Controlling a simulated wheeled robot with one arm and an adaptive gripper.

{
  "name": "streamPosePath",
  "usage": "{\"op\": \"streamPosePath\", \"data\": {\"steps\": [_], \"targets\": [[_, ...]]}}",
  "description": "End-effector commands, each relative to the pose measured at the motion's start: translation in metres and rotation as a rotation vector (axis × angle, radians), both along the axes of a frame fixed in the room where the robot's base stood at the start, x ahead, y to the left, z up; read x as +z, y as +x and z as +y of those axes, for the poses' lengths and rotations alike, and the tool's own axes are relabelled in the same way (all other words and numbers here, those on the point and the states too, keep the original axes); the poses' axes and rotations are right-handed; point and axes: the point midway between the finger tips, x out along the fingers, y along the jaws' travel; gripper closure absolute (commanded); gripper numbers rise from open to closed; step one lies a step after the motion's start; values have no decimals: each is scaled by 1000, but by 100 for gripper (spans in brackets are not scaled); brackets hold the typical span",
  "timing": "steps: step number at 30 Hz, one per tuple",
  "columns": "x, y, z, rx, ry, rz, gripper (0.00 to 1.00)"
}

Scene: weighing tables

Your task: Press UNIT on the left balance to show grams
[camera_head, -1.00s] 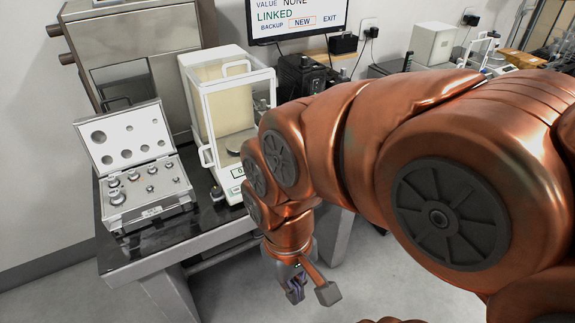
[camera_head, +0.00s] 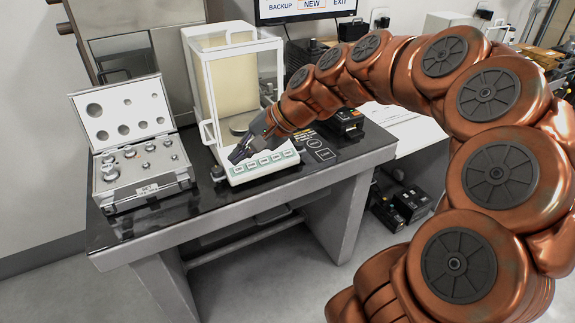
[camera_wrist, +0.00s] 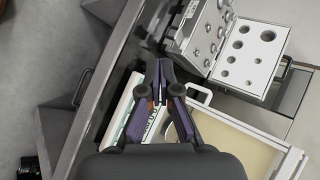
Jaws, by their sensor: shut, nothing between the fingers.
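The left balance (camera_head: 203,85) stands on the dark table, a white unit with a clear glass shield and a pan inside. Its front panel (camera_head: 284,153) has a row of several green-edged keys; their labels are too small to read, so I cannot tell which is UNIT. My gripper (camera_head: 236,156) is shut and empty, at the left part of the panel, and it hides the display. I cannot tell whether it touches a key. In the wrist view my gripper (camera_wrist: 160,72) points past the panel (camera_wrist: 124,104), with the glass shield (camera_wrist: 232,128) at lower right.
An open case of weights (camera_head: 148,190) stands left of the balance; it also shows in the wrist view (camera_wrist: 262,75). Black boxes (camera_head: 345,122) stand to the right. A screen (camera_head: 300,8) hangs behind. The table's front edge (camera_head: 230,212) is clear.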

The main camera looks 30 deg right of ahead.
Motion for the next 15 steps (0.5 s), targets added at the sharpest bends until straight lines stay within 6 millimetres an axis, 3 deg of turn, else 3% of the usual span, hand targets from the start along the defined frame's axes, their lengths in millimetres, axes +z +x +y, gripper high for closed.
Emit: {"op": "streamPosePath", "data": {"steps": [1,3,9,12,15], "targets": [[-11,16,-26,-87,59,-10,100],[-15,33,-59,-197,135,-25,100],[-28,59,-146,-451,294,-58,100],[-34,62,-175,-528,341,-65,100],[-36,63,-192,-571,368,-70,100]]}}
